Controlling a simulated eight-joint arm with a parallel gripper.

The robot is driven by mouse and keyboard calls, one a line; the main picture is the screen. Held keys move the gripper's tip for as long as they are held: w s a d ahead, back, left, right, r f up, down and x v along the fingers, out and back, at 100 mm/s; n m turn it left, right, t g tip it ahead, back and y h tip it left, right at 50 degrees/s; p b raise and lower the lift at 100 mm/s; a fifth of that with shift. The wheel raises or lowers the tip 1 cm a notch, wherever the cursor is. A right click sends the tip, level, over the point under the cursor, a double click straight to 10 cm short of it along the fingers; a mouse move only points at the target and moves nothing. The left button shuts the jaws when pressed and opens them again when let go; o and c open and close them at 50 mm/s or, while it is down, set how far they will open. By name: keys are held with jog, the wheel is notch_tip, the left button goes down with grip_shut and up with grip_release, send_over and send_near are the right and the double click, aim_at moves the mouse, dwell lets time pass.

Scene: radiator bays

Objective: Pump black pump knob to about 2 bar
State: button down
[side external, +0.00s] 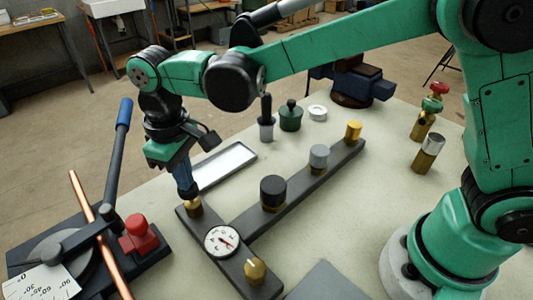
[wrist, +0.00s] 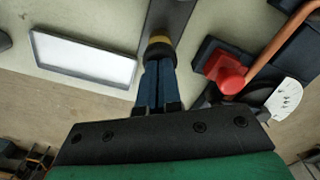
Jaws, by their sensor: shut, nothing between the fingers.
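My gripper (side external: 187,190) is shut and empty, pointing down at the left end of the dark manifold. Directly below its tips is a brass fitting (side external: 194,207). In the wrist view the shut fingers (wrist: 158,64) reach a dark-topped piece with a brass collar (wrist: 160,40), which may be the black pump knob; the fingers partly hide it, and I cannot tell if they touch it. A larger black knob (side external: 273,189) on a brass base stands farther along the bar. The round white gauge (side external: 222,241) has a red needle; its numbers are too small to read.
A brass knob (side external: 255,270), grey knob (side external: 319,154) and yellow knob (side external: 354,130) stand on the manifold. A bender with a red block (side external: 138,232) and copper pipe (side external: 88,213) is at left. A white tray (side external: 228,164) lies behind.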

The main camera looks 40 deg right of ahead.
jog(key=shift+f, duration=0.1)
jog(key=shift+r, duration=1.45)
jog(key=shift+r, duration=0.1)
notch_tip(320, 180, up, 6)
jog(key=shift+f, duration=3.05)
jog(key=shift+f, duration=0.9)
